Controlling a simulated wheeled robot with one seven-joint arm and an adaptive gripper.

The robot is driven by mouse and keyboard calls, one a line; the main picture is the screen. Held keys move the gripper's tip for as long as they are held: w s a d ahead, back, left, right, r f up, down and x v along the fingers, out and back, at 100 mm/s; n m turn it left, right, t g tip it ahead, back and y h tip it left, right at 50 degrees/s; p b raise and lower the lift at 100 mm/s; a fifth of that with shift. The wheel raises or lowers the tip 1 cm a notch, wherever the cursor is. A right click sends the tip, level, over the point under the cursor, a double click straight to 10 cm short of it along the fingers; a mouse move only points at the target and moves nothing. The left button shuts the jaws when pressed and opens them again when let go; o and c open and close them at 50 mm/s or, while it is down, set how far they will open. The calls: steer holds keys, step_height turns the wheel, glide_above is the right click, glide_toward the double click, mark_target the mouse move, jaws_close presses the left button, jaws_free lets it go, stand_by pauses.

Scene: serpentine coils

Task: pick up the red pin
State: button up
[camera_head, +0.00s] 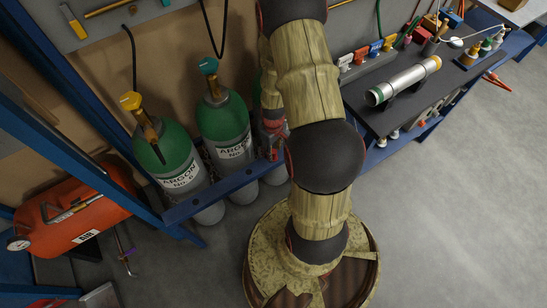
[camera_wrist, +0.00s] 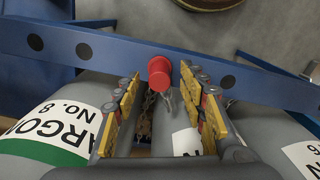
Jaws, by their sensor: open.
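The red pin (camera_wrist: 159,72) shows in the wrist view as a short red cylinder at the blue rail (camera_wrist: 110,50), with thin metal links hanging below it. My gripper (camera_wrist: 160,90) is open, with one yellow-padded finger on each side of the picture. The pin lies in the gap near the fingertips, closer to the right finger, and no finger visibly grips it. How deep the pin sits between the fingers is hard to tell. In the head view my gripper is beside the argon bottles, largely hidden behind my arm.
Green-topped grey argon bottles (camera_head: 223,122) stand behind the blue rail (camera_head: 225,186). An orange tank (camera_head: 75,215) lies at the left. A dark bench (camera_head: 420,85) with a metal cylinder (camera_head: 403,80) is at the right. The grey floor at the lower right is clear.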

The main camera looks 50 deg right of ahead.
step_height(320, 180, down, 3)
steer(key=shift+r+b, duration=0.15)
steer(key=shift+b, duration=0.15)
jaws_close()
stand_by(0.5)
